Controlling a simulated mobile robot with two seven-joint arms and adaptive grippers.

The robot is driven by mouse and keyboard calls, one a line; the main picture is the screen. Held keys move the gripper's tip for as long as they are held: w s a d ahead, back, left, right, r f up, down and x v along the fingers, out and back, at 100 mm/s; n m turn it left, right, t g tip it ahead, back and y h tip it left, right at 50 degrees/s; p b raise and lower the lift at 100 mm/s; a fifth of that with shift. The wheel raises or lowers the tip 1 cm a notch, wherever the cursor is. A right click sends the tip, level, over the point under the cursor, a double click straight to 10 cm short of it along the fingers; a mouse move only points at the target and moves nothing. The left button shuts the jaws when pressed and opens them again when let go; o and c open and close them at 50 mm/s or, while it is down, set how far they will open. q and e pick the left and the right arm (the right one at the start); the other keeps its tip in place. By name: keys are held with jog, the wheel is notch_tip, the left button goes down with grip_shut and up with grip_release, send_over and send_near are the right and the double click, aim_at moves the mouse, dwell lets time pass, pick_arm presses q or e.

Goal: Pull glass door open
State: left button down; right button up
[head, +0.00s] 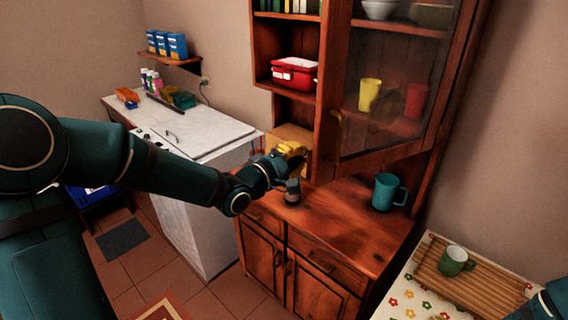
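The glass door (392,95) is the wood-framed upper right door of the cabinet. Its handle (337,132) is on its left side. The door's bottom edge slants against the cabinet's front lines, so it appears ajar, free side toward me. My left gripper (293,168) is below and left of the handle, in front of the lower cabinet opening and above the counter. It looks apart from the handle and door. Yellow and dark parts show at its tip, but its finger opening is too small to tell. Only a bit of my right arm shows at the lower right corner; its gripper is out of view.
A teal mug (385,191) stands on the cabinet counter (340,228). Yellow (369,95) and red cups are behind the glass. A red box (294,74) sits on the open shelf. At lower right, a green mug (453,260) stands on a slatted tray (478,295).

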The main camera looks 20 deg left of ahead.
pick_arm(q)
jog(key=shift+s+d, duration=1.25)
pick_arm(e)
jog(key=shift+f, duration=0.15)
